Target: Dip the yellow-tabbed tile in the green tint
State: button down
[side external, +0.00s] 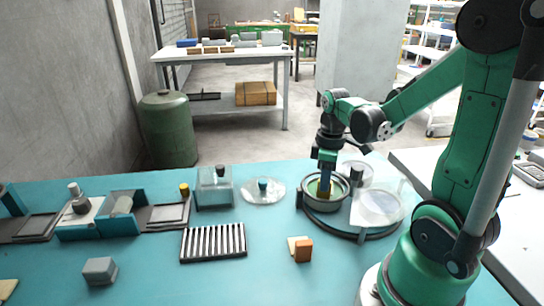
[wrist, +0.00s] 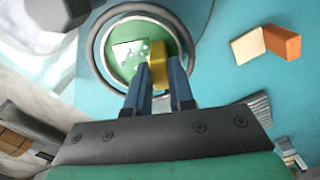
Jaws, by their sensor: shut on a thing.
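My gripper (side external: 325,186) points down into a round grey-rimmed dish (side external: 342,203) on the right part of the table. The dish holds green tint (wrist: 118,65). In the wrist view my gripper (wrist: 161,72) has its blue fingers shut on the yellow tab (wrist: 157,50) of a tile. The pale tile (wrist: 131,53) shows inside the dish, against the green, with small light spots on its face. I cannot tell how deep it sits in the tint. In the side view the fingers and dish rim hide most of the tile.
A tile with an orange tab (side external: 304,251) lies on the teal table (side external: 205,287) in front of the dish. A slotted rack (side external: 213,242) stands left of it. A clear lid-like disc (side external: 378,207) is right of the dish. A clear box (side external: 214,188) stands behind the rack.

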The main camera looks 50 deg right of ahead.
jog(key=shift+r, duration=1.5)
jog(key=shift+r, duration=0.1)
dwell(0.5)
jog(key=shift+r, duration=1.9)
